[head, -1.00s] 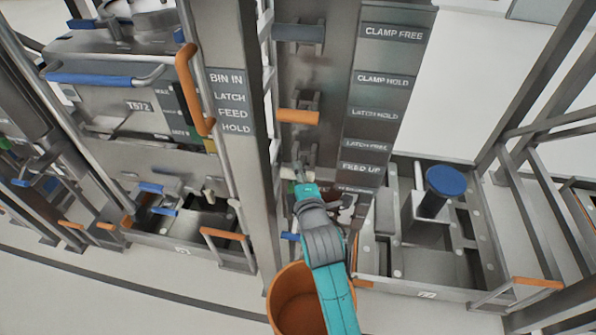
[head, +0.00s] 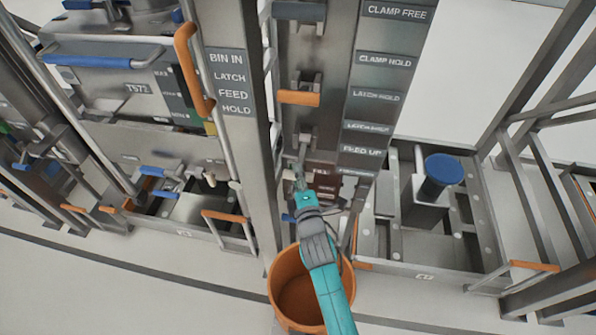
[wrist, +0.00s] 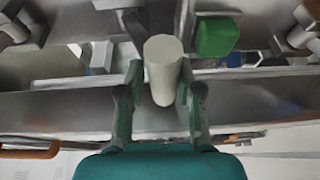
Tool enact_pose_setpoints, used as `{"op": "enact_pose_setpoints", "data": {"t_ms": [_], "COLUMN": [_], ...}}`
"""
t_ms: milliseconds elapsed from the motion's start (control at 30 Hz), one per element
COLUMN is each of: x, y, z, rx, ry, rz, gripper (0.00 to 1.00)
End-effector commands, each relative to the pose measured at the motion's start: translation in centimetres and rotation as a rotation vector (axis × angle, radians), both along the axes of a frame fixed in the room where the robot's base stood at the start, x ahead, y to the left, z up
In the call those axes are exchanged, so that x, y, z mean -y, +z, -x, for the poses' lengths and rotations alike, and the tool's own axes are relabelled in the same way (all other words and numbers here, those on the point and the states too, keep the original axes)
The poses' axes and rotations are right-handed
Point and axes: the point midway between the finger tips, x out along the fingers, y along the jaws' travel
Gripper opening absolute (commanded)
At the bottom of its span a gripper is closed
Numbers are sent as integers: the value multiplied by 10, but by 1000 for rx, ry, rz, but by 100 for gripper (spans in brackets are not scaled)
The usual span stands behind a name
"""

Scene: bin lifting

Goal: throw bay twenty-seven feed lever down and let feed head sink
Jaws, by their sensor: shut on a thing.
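My gripper (head: 296,177) is at the lowest lever on the grey post, below the orange-handled lever (head: 298,98). In the wrist view my gripper (wrist: 157,95) is shut on the pale cylindrical grip of the feed lever (wrist: 163,62), with one finger on each side. In the head view the lever's arm (head: 304,146) slopes down to my fingers, which largely hide the grip. The label beside it reads FEED UP (head: 361,151); the label under that is too blurred to read. I cannot tell which part is the feed head, and the bay number is not legible.
An orange bucket (head: 284,275) stands below my arm. A blue-capped column (head: 440,172) stands in the right-hand bay. A steel unit with a blue handle (head: 105,60) is at left. Upright posts flank the lever closely; open floor lies in front.

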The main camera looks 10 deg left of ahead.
Motion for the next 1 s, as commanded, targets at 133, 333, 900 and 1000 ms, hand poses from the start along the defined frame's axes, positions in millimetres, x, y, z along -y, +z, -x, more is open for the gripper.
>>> {"op": "enact_pose_setpoints", "data": {"t_ms": [133, 333, 900, 1000], "x": [1, 1, 2, 2], "y": [-8, -10, -11, -10], "z": [-4, -6, -6, -6], "rx": [-8, -8, -9, -6], "ry": [-3, -4, -5, -4], "rz": [-1, -1, 0, 0], "gripper": [0, 0, 54, 54]}}
